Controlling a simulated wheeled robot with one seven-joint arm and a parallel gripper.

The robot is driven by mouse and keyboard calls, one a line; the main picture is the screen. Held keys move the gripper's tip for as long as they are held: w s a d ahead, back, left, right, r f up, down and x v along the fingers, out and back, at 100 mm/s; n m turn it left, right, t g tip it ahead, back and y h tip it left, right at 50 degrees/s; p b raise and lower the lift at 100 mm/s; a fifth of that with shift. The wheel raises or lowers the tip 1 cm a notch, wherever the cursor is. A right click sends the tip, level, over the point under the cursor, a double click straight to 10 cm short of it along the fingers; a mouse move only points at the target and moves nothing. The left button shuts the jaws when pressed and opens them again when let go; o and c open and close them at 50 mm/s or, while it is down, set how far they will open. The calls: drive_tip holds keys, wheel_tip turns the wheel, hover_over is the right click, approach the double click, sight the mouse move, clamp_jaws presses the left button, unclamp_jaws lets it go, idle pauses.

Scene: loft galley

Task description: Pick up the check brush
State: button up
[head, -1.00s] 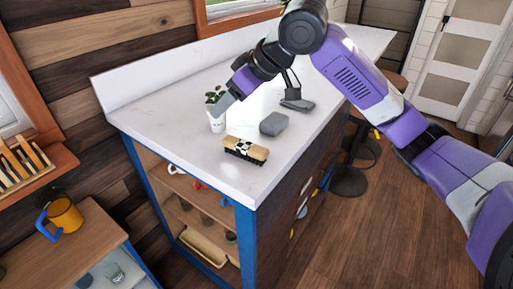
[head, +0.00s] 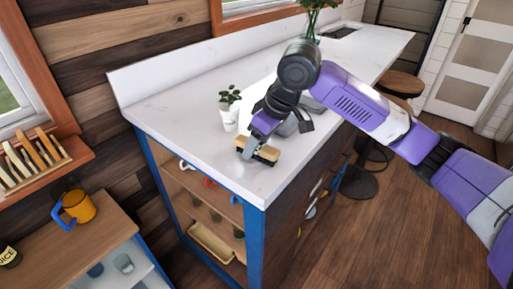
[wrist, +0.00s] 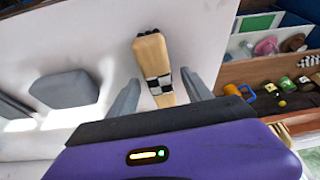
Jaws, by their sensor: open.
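The check brush (head: 267,155) lies on the white countertop near its front end. It has a pale wooden body with a black-and-white checked band, which shows clearly in the wrist view (wrist: 154,60). My gripper (head: 254,147) is low over the counter at the brush and hides part of it in the head view. In the wrist view my gripper (wrist: 158,78) is open, with one finger on each side of the brush's checked part. Gaps show between the brush and both fingers.
A grey block (wrist: 65,89) lies on the countertop (head: 185,112) beside the brush, partly hidden by my arm in the head view. A white-potted plant (head: 229,118) stands behind. Open shelves (head: 205,195) lie below the counter edge. The counter's left side is clear.

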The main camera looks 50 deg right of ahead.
drive_tip(key=shift+w+f, duration=0.1)
drive_tip(key=shift+f, duration=0.2)
drive_tip(key=shift+f, duration=0.25)
idle(0.4)
clamp_jaws()
